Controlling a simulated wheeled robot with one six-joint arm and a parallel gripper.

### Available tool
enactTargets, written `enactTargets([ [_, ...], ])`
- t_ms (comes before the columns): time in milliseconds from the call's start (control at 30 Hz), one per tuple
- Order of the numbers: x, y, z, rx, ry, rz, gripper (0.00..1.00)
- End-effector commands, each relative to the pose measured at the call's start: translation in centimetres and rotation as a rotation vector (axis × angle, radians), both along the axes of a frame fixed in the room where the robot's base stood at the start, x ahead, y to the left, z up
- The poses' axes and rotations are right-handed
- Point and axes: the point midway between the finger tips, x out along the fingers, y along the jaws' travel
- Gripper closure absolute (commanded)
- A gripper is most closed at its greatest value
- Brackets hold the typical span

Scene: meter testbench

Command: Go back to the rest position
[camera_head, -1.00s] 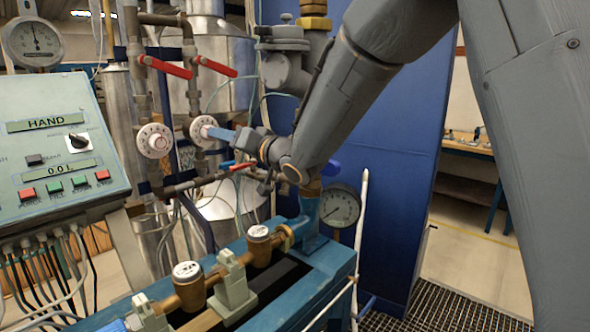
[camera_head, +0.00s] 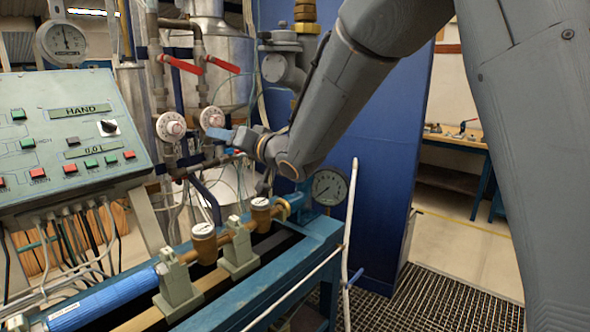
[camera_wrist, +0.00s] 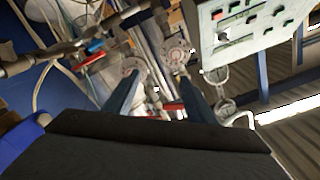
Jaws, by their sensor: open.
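My gripper (camera_head: 226,134) is at the end of my grey arm, in front of the right one of two white round dials (camera_head: 213,118). In the wrist view its two blue fingers (camera_wrist: 155,92) stand apart with nothing held between them. The left dial (camera_head: 171,126) is clear of the fingers in the head view. Both dials show beyond the fingertips in the wrist view, one near the left finger (camera_wrist: 133,68) and one near the right finger (camera_wrist: 175,50). Whether a fingertip touches a dial, I cannot tell.
A control panel (camera_head: 70,135) reading HAND stands at left. Red-handled valves (camera_head: 180,64) sit above the dials. A blue bench (camera_head: 290,255) with brass meters (camera_head: 204,243) and a pressure gauge (camera_head: 329,187) lies below. A blue cabinet (camera_head: 385,150) stands behind my arm. Grated floor (camera_head: 430,300) is clear at right.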

Motion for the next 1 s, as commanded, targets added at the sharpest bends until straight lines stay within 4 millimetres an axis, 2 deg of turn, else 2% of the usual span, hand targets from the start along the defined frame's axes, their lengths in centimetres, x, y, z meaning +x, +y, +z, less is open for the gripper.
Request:
enactTargets([
  [367, 1.0, -6.9, -4.5, -0.169, 0.075, -0.167, 0.49],
  [567, 0.3, -13.0, -8.7, -0.324, 0.168, -0.283, 0.49],
  [633, -0.7, -16.1, -10.7, -0.400, 0.222, -0.330, 0.49],
  [767, -4.2, -22.6, -15.3, -0.566, 0.366, -0.406, 0.49],
  [867, -8.2, -27.2, -18.7, -0.687, 0.497, -0.433, 0.49],
  [1000, -15.4, -32.3, -22.6, -0.828, 0.699, -0.422, 0.49],
])
